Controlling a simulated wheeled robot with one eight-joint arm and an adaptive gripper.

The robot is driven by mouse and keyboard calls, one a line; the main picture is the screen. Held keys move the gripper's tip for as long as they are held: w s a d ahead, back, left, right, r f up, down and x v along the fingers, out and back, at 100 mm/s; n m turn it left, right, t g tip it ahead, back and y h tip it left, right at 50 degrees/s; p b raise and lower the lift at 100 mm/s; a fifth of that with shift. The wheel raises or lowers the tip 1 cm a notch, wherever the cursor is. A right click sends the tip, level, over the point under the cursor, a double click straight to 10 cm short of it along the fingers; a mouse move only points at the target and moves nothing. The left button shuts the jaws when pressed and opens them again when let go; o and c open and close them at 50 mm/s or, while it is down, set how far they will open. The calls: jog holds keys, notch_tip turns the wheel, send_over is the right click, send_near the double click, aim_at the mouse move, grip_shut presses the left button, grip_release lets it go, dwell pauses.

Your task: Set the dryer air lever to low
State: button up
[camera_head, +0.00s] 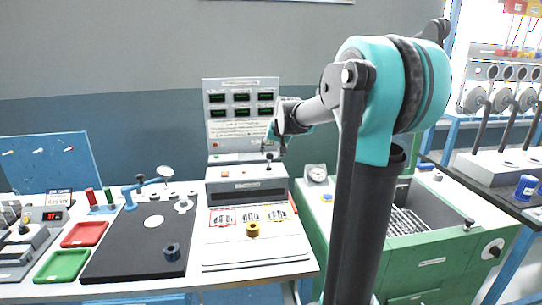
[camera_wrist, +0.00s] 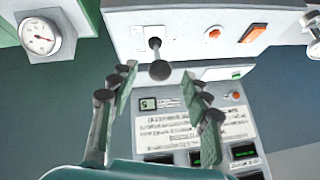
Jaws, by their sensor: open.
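A short lever with a dark ball knob (camera_wrist: 158,70) stands out of a white slotted plate on the light box face in the wrist view. It also shows in the head view as a small dark lever (camera_head: 269,157) on the console below the display panel. My gripper (camera_wrist: 158,79) is open, with one finger on each side of the knob as seen in the wrist view. I cannot tell whether either finger touches it. In the head view my gripper (camera_head: 277,134) is just above the lever, in front of the panel. Any lever markings are too small to read.
A display panel (camera_head: 241,112) with green readouts rises behind the console. An orange rocker switch (camera_wrist: 252,33) and a round dial gauge (camera_wrist: 40,37) flank the lever. A green machine (camera_head: 430,225) stands right. Red and green trays (camera_head: 84,233) lie left.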

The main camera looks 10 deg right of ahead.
jog(key=v, duration=0.9)
jog(key=shift+s, duration=0.2)
jog(key=shift+r, duration=0.1)
